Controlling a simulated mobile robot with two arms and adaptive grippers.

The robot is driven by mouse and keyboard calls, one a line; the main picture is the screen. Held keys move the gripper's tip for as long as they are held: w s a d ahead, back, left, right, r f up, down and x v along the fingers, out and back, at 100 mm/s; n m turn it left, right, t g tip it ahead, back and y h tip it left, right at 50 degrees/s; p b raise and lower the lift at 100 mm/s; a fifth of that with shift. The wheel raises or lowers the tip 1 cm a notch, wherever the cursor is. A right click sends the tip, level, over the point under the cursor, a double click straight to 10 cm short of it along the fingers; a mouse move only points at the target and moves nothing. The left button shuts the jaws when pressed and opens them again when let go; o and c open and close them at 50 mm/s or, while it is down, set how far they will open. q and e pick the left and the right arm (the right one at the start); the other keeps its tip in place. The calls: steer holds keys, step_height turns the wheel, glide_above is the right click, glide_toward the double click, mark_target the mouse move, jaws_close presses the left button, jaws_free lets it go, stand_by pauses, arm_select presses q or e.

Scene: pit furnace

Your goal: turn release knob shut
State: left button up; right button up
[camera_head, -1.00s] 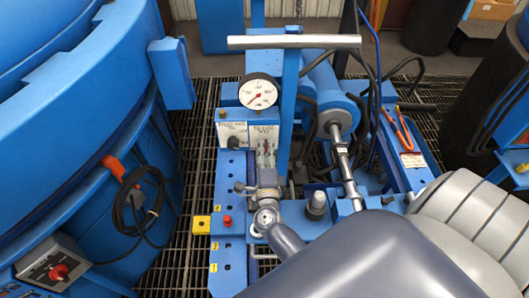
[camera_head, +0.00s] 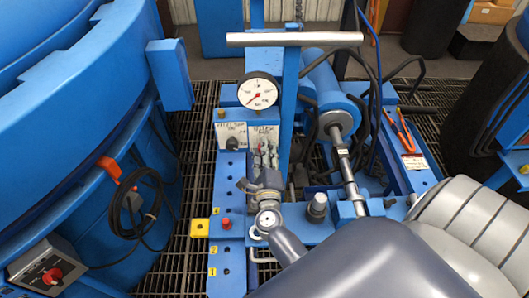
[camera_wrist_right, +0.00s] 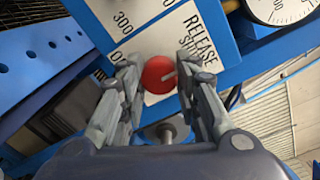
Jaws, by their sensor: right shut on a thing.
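The release knob (camera_wrist_right: 157,75) is a round red knob with a pale pointer line, on a white plate (camera_wrist_right: 205,33) lettered "RELEASE" and "SHUT" in the right wrist view. My right gripper (camera_wrist_right: 160,80) has its two fingers on either side of the knob and is shut on it. My left gripper is not in view.
A round white gauge (camera_head: 258,91) sits just above the plates. A black knob (camera_head: 233,143) is on the neighbouring plate to the left. A grey crossbar handle (camera_head: 293,40) stands above. A red button (camera_head: 226,223) and yellow block (camera_head: 199,228) are at lower left.

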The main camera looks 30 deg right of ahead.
steer(key=o, duration=1.1)
steer(key=v, duration=1.2)
steer(key=shift+f, duration=0.15)
